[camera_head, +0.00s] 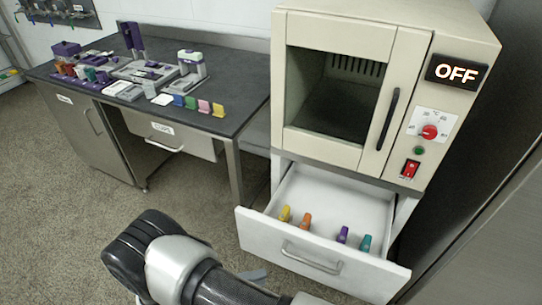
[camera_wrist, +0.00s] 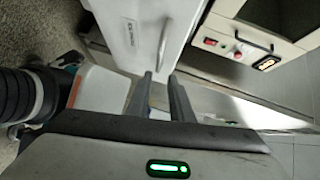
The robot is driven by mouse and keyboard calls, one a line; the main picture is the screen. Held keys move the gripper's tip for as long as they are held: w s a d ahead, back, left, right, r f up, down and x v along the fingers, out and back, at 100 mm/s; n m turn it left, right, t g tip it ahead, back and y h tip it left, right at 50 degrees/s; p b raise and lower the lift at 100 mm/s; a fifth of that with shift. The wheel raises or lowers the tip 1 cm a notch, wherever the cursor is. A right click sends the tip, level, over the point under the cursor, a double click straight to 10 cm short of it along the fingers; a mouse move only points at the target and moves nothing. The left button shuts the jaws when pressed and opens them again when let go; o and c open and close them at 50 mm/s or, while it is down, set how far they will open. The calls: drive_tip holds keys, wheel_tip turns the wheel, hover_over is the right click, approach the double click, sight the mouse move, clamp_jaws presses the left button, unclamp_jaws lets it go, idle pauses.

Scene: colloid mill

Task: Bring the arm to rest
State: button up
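My arm (camera_head: 180,268) reaches in from the bottom of the head view, bent, low in front of the open drawer. Its end is partly cut off by the lower edge there. In the wrist view my gripper (camera_wrist: 160,78) has its two dark fingers apart, with nothing held between them. Beyond the fingertips is a white front with a bar handle (camera_wrist: 163,42) and a small label. I cannot tell whether the fingertips touch it.
A white drawer (camera_head: 300,257) stands pulled out below a beige oven (camera_head: 402,28), holding several coloured vials. The oven display (camera_head: 458,72) reads OFF. A dark bench (camera_head: 236,92) at the left carries instruments and coloured cards. Floor (camera_head: 75,225) left of my arm is clear.

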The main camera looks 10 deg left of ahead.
drive_tip(key=w+d+r+m+g+y, duration=0.3)
drive_tip(key=d+r+m, duration=0.1)
drive_tip(key=r+m, duration=0.45)
drive_tip(key=w+d+r+m+g+y, duration=0.2)
drive_tip(key=d+r+m+y, duration=0.1)
drive_tip(key=r+m, duration=0.55)
drive_tip(key=w+d+r+m+g+y, duration=0.35)
drive_tip(key=r+m, duration=0.35)
drive_tip(key=r, duration=0.4)
drive_tip(key=s+d+r+m+t+y, duration=0.35)
drive_tip(key=d+r+m, duration=0.25)
drive_tip(key=m, duration=0.3)
drive_tip(key=s+d+r+m+t+y, duration=0.25)
drive_tip(key=s+d+r+m, duration=0.35)
drive_tip(key=m, duration=0.4)
wheel_tip(320, 180, up, 21)
drive_tip(key=p, duration=1.9)
drive_tip(key=shift+w+d+f+t+h+p, duration=0.2)
drive_tip(key=shift+w+t+h+p, duration=0.15)
drive_tip(key=shift+w+t, duration=0.1)
